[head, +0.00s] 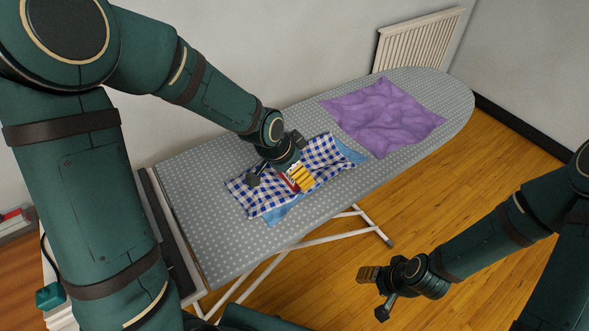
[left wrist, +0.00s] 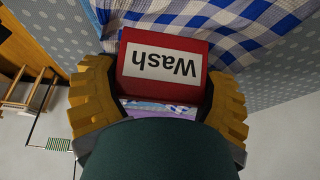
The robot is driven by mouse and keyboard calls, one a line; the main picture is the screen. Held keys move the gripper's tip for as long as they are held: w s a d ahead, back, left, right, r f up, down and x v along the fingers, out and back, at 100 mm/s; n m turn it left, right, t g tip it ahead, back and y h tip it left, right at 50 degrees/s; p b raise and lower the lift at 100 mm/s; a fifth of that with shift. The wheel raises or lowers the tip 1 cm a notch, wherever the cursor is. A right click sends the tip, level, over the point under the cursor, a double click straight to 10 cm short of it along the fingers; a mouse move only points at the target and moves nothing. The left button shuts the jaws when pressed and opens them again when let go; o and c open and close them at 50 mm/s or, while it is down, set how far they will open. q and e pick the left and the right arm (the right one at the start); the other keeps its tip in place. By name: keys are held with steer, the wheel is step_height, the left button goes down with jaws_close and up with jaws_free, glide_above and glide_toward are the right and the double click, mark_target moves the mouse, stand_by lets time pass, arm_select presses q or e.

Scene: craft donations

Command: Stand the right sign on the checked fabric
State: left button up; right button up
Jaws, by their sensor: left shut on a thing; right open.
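My left gripper (head: 300,177) is shut on a red sign (left wrist: 163,73) with a white label reading "Wash", upside down in the left wrist view. In the head view only a small red and white part of the sign (head: 289,184) shows beside the yellow fingers. The gripper and sign are over the blue-and-white checked fabric (head: 258,197), which also shows in the left wrist view (left wrist: 205,20). I cannot tell whether the sign's base touches the cloth. My right gripper (head: 374,292) is open and empty, above the floor in front of the board.
The fabric lies on a grey dotted ironing board (head: 203,197), with plain light blue cloth (head: 283,213) under it. A crumpled purple fabric (head: 385,115) lies farther right on the board. A white radiator (head: 415,42) is on the wall behind. White board legs (head: 318,237) stand below.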

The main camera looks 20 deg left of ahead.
arm_select(q)
steer(key=shift+s+f, duration=0.1)
steer(key=shift+f, duration=0.2)
steer(key=o, duration=0.7)
steer(key=shift+o, duration=0.9)
steer(key=shift+r, duration=0.4)
steer(key=p+v, duration=0.3)
steer(key=v, duration=0.8)
steer(key=shift+r, duration=0.4)
steer(key=shift+s+a, duration=0.1)
steer(key=shift+a, duration=0.05)
